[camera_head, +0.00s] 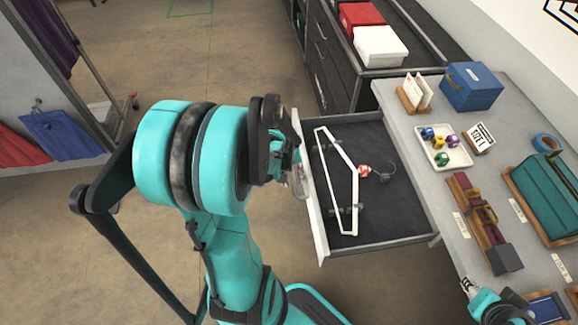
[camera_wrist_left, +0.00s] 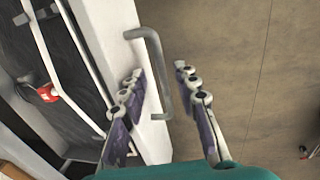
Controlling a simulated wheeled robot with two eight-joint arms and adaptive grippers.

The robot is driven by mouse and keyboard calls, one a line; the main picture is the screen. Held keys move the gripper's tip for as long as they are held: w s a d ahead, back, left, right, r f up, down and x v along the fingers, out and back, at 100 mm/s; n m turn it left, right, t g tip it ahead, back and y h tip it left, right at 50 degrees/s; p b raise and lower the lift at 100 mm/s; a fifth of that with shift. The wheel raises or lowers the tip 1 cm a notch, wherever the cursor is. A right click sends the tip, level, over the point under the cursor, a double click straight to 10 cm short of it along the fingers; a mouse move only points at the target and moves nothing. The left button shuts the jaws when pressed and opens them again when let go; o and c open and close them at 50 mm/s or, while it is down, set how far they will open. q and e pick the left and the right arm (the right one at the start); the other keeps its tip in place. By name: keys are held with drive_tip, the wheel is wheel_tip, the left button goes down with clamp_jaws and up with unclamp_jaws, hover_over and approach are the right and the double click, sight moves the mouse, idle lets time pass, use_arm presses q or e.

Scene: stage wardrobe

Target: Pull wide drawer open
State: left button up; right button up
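The wide drawer (camera_head: 390,246) stands pulled out from under the grey table, its white front facing left. Its grey bar handle (camera_wrist_left: 155,70) is on that front. My left gripper (camera_head: 298,178) is at the drawer front. In the left wrist view its two fingers (camera_wrist_left: 162,88) are spread on either side of the handle, with a gap visible on the right side. My right gripper (camera_head: 468,286) is at the lower right by the table's near edge; its fingers are too small to judge.
A dark cabinet (camera_head: 335,72) stands behind. The floor at left is mostly open.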

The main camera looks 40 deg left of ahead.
use_arm(q)
wheel_tip(320, 180, up, 10)
drive_tip(key=s+a, duration=0.1)
drive_tip(key=shift+s, duration=0.3)
idle(0.4)
